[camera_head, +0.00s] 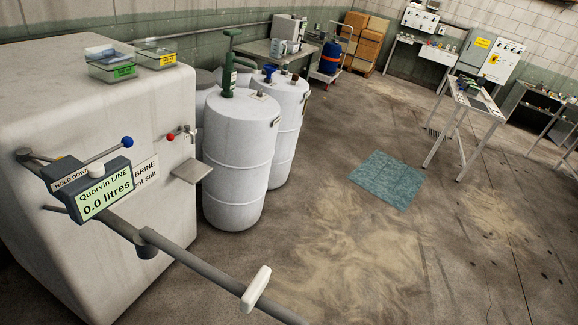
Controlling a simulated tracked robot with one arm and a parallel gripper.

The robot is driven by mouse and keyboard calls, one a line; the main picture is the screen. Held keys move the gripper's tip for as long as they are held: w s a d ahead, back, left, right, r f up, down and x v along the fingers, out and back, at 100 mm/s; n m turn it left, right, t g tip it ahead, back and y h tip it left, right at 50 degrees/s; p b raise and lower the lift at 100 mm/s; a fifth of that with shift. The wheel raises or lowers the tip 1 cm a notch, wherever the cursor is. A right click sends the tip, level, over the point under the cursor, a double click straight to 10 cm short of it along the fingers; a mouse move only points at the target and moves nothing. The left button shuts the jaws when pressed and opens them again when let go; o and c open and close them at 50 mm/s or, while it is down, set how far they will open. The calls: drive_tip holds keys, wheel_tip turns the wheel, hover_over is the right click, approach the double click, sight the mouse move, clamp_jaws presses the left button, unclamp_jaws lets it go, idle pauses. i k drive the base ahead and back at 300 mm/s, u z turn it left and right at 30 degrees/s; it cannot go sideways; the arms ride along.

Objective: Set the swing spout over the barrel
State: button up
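A long grey pipe with a white grip, which looks like the swing spout (195,272), runs from the left toward the bottom edge. Its lower end is cut off by the frame, so its outlet is hidden. The white grip (256,288) stands up from the pipe. A white barrel (238,165) with a green hand pump on top stands behind the pipe, right of the large white tank. A second white barrel (292,120) with a blue fitting stands just behind it. The visible part of the pipe passes in front of the barrels. My gripper is not in view.
A meter (103,200) reading 0.0 litres sits by the pipe, with a blue-knobbed lever (127,142). The white tank (60,130) fills the left side and carries two small bins. A teal mat (387,180) lies on open floor. A narrow table (468,112) stands at right.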

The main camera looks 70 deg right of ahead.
sight(251, 296)
drive_tip(key=z, duration=0.45)
drive_tip(key=k, duration=0.6)
drive_tip(key=z, duration=0.4)
drive_tip(key=i, duration=0.55)
drive_tip(key=u, duration=0.1)
